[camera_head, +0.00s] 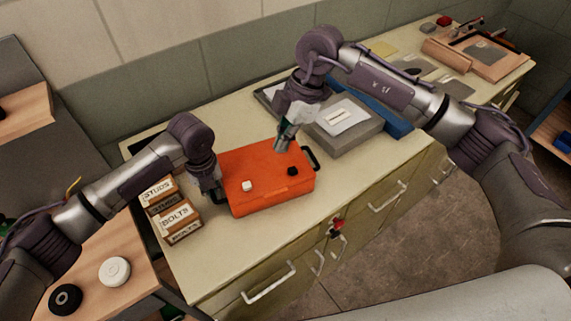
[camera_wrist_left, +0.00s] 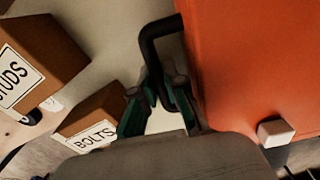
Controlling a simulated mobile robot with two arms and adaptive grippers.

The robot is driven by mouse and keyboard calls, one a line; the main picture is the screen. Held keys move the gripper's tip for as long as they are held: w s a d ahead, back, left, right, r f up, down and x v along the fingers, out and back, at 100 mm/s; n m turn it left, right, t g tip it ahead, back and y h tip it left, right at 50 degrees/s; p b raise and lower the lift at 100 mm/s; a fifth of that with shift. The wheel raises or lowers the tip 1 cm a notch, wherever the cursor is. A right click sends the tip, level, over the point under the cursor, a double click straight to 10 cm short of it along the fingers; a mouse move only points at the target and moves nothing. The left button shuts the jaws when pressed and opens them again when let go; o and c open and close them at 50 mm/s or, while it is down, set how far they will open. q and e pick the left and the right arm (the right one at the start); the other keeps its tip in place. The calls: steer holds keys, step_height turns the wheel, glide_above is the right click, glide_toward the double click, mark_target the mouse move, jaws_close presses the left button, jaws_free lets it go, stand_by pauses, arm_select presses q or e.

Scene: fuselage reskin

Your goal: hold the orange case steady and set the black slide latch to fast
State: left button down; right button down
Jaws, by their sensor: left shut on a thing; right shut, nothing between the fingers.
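The orange case (camera_head: 262,170) lies on the cream cabinet top and fills the right side of the left wrist view (camera_wrist_left: 245,65). A black slide latch (camera_head: 292,171) and a white one (camera_head: 248,186) sit near its front edge; the white one also shows in the left wrist view (camera_wrist_left: 275,132). My left gripper (camera_head: 217,193) is shut on the black handle (camera_wrist_left: 152,48) at the case's left end. My right gripper (camera_head: 281,148) is shut and empty, pointing down above the case, behind the black latch. The latch's setting is too small to read.
Boxes labelled studs and bolts (camera_head: 176,217) stand close left of my left gripper. A grey case (camera_head: 345,135) and a blue item (camera_head: 385,118) lie to the right. The cabinet top in front of the orange case is clear.

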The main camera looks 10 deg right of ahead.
mark_target(292, 169)
steer(key=x, duration=0.9)
steer(key=shift+s+a+f, duration=0.1)
steer(key=shift+a+f, duration=0.05)
steer(key=shift+f, duration=0.15)
steer(key=d, duration=0.3)
steer(key=shift+w+f, duration=0.2)
steer(key=shift+w, duration=0.15)
steer(key=shift+w+d, duration=0.1)
steer(key=shift+d, duration=0.3)
steer(key=shift+w+d, duration=0.25)
steer(key=shift+d, duration=0.95)
arm_select(q)
steer(key=shift+a, duration=0.1)
arm_select(e)
steer(key=shift+a, duration=0.1)
